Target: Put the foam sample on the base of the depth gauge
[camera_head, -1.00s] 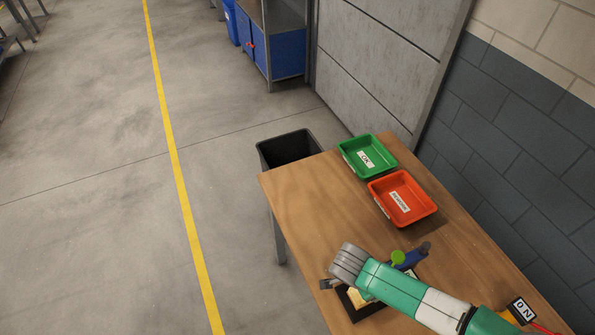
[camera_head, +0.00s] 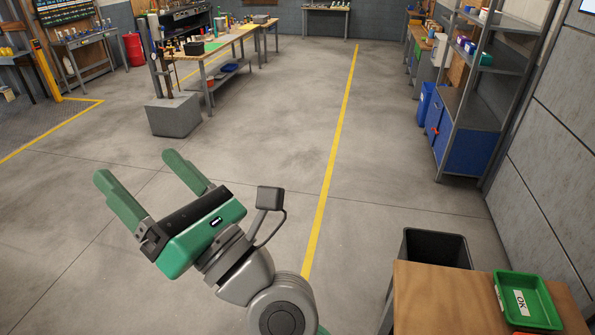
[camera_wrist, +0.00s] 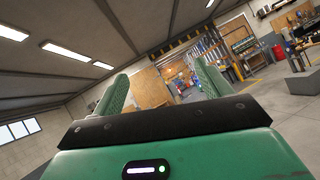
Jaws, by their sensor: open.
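My gripper (camera_head: 137,168) is raised in the air over the bare floor, left of the middle of the head view. Its two green fingers stand apart with nothing between them. In the wrist view the fingers (camera_wrist: 160,75) are also apart and empty, pointing out into the hall. I cannot make out the foam sample or the depth gauge in either current view. Small items stand on a far workbench (camera_head: 228,45), too small to tell apart.
A wooden table (camera_head: 440,300) with a green "OK" tray (camera_head: 525,300) is at the lower right. A black bin (camera_head: 436,247) stands behind it. Grey shelving (camera_head: 470,115) with blue cabinets is at the right. A grey block (camera_head: 173,116) stands by the far workbench. The middle floor is open.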

